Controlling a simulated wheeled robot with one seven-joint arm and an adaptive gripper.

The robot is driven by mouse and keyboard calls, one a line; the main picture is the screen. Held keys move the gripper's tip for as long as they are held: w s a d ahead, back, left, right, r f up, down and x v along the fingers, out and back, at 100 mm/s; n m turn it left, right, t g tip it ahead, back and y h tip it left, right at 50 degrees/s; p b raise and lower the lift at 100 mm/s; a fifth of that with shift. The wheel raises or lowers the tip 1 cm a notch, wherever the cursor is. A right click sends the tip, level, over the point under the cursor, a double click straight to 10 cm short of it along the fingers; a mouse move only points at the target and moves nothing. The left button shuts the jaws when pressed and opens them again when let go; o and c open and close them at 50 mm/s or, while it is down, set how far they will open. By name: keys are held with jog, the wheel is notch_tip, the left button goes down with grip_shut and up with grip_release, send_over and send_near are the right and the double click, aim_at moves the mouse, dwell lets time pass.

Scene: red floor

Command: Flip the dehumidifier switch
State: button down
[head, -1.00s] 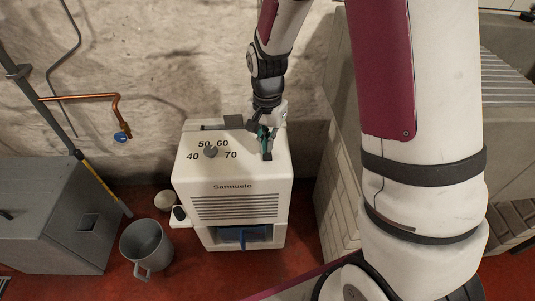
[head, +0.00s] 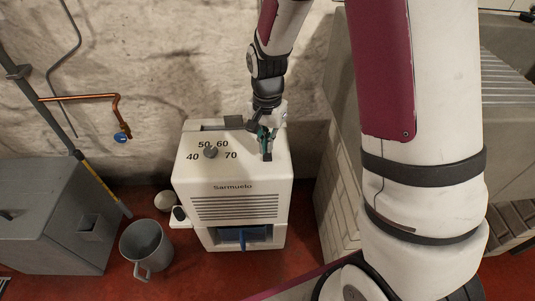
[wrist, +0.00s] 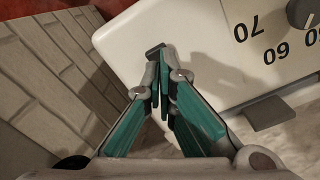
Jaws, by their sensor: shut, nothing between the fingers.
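The dehumidifier (head: 240,170) is a white box labelled "Sarmuelo", standing on the red floor against the wall. Its top carries a grey dial (head: 211,152) with the numbers 40 to 70. A small dark switch (wrist: 156,50) shows near a rounded edge of the top in the wrist view. My gripper (wrist: 163,95) has green-sided fingers that are shut with nothing between them. It points down at the right part of the top, and its tips are close to the switch. I cannot tell whether they touch it. The fingers partly hide the switch's surroundings.
A grey block (head: 233,122) sits by a slot at the top's rear edge. A grey mug-shaped bucket (head: 146,247) stands left of the dehumidifier, and a grey cabinet (head: 55,220) is further left. A pale brick structure (head: 338,190) stands close on the right.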

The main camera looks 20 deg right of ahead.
aim_at(267, 156)
jog(key=shift+f+b, duration=1)
jog(key=shift+f, duration=0.5)
dwell(0.8)
jog(key=shift+r+p, duration=2.95)
jog(key=shift+r, duration=0.6)
jog(key=s+r+n, duration=0.7)
jog(key=s+r, duration=1.3)
jog(key=s, duration=0.1)
jog(key=s+r+n, duration=0.1)
jog(key=s+n, duration=0.2)
jog(key=s, duration=0.8)
notch_tip(267, 156, up, 27)
jog(key=t+p, duration=0.4)
jog(key=p, duration=2.1)
jog(key=shift+d, duration=0.15)
